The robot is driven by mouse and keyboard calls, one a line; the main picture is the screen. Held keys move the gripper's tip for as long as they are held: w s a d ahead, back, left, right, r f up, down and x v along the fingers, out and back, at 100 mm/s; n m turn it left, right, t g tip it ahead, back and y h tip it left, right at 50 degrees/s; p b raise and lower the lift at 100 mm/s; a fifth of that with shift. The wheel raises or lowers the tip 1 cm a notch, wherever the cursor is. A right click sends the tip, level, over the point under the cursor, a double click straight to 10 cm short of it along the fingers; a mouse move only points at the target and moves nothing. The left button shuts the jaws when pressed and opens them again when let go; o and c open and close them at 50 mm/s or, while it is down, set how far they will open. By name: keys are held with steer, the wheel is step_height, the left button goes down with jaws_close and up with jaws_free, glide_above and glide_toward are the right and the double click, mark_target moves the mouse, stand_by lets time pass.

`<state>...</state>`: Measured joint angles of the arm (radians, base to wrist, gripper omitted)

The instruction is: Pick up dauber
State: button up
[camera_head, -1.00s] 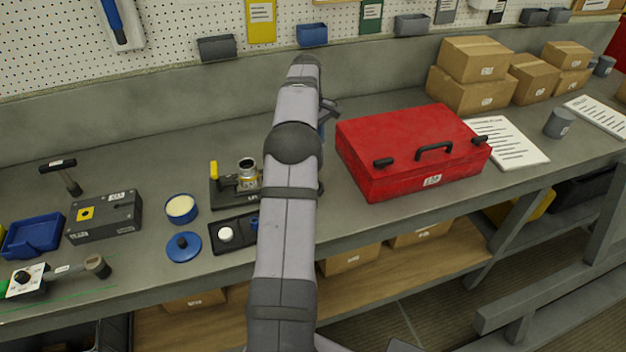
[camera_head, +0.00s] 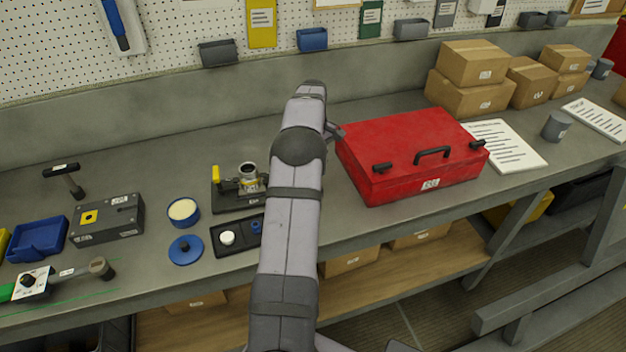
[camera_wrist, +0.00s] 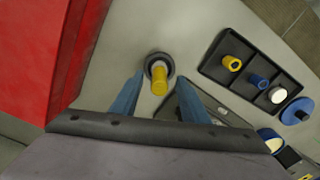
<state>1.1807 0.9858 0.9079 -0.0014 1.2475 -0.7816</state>
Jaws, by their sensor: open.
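In the wrist view a yellow peg-like handle (camera_wrist: 159,82) stands on a round dark base with a pale ring on the bench. It looks like the dauber, though I cannot be certain. My gripper (camera_wrist: 161,75) is open, with its two blue fingers on either side of this handle and gaps between. I cannot tell how high the fingertips are above the bench. In the head view my arm hides the dauber and the fingers.
The red case (camera_head: 415,155) stands close by. The clamp fixture (camera_head: 240,185) and a dark tray (camera_head: 224,246) with small parts lie left of my arm. A blue-rimmed tin (camera_head: 184,212) and a blue lid (camera_head: 186,250) are farther left.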

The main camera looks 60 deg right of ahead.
steer(key=shift+f+p, duration=0.5)
steer(key=shift+f, duration=0.95)
jaws_close()
steer(key=shift+r, duration=0.15)
